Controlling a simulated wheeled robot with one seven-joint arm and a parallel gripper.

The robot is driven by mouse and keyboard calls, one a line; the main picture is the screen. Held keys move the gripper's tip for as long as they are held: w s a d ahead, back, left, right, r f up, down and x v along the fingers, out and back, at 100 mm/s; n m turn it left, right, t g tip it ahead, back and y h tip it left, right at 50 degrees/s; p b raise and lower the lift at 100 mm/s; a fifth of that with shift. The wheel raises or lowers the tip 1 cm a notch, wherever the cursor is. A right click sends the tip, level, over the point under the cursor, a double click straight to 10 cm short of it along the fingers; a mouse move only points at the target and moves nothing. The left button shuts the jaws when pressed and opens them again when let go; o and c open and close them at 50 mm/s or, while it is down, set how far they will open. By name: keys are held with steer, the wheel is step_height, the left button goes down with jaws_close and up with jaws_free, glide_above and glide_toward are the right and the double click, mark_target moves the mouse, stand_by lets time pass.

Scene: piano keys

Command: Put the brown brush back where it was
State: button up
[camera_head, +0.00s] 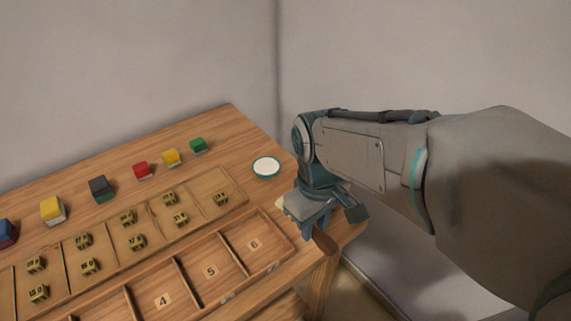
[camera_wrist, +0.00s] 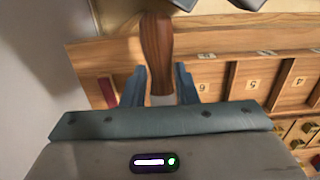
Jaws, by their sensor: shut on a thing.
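The brown brush (camera_wrist: 157,50) is between the two fingers of my gripper (camera_wrist: 157,76) in the wrist view. Its brown handle points away from the palm, and a pale part shows near the palm. In the head view the brush (camera_head: 325,243) shows as a brown end sticking out below my gripper (camera_head: 310,217). My gripper is shut on it at the right end of the wooden table (camera_head: 222,122), beside the numbered tray. The rest of the brush is hidden by the gripper in the head view.
A numbered tray (camera_head: 219,250) has compartments marked 4, 5 and 6. Behind it, a divided tray (camera_head: 236,183) holds several small brass-coloured blocks. Several coloured cubes stand along the back, with a white-filled dish (camera_head: 266,167) at right. A red patch (camera_wrist: 107,92) shows in the wrist view.

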steer(key=w+a+f, duration=0.1)
steer(key=w+f, duration=0.1)
steer(key=w, duration=0.1)
steer(key=w+a+f, duration=0.1)
steer(key=w+f, duration=0.1)
steer(key=w, duration=0.1)
steer(key=w+a+f, duration=0.1)
steer(key=w+f, duration=0.1)
steer(key=w, duration=0.1)
steer(key=shift+w+a+f+b, duration=0.15)
steer(key=shift+w+b, duration=0.15)
steer(key=shift+f, duration=1.95)
steer(key=o, duration=1)
steer(key=shift+b, duration=0.3)
